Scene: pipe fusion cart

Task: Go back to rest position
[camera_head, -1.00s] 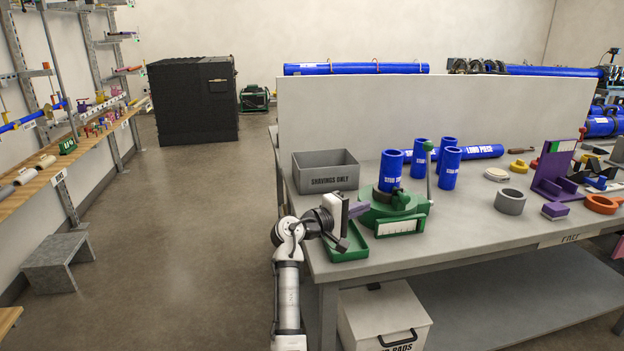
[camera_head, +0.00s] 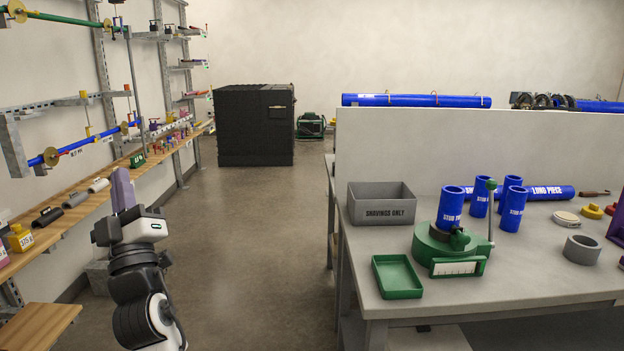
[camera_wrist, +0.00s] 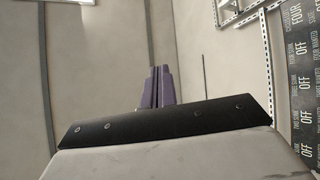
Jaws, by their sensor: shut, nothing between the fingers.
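My gripper (camera_head: 122,190) is raised at the left of the head view, over the floor and in front of the wooden shelf. Its purple fingers point upward and are closed together with nothing between them. In the wrist view the fingers (camera_wrist: 154,88) stand side by side, with a pale wall behind them. The gripper is well apart from the workbench and everything on it.
The grey workbench (camera_head: 395,308) at right holds a green clamp fixture (camera_head: 447,250) with a blue pipe stub, a green tray (camera_head: 397,276) and a grey shavings bin (camera_head: 381,206). A wooden shelf (camera_head: 50,233) with fittings runs along the left wall. Open floor (camera_head: 255,250) lies between.

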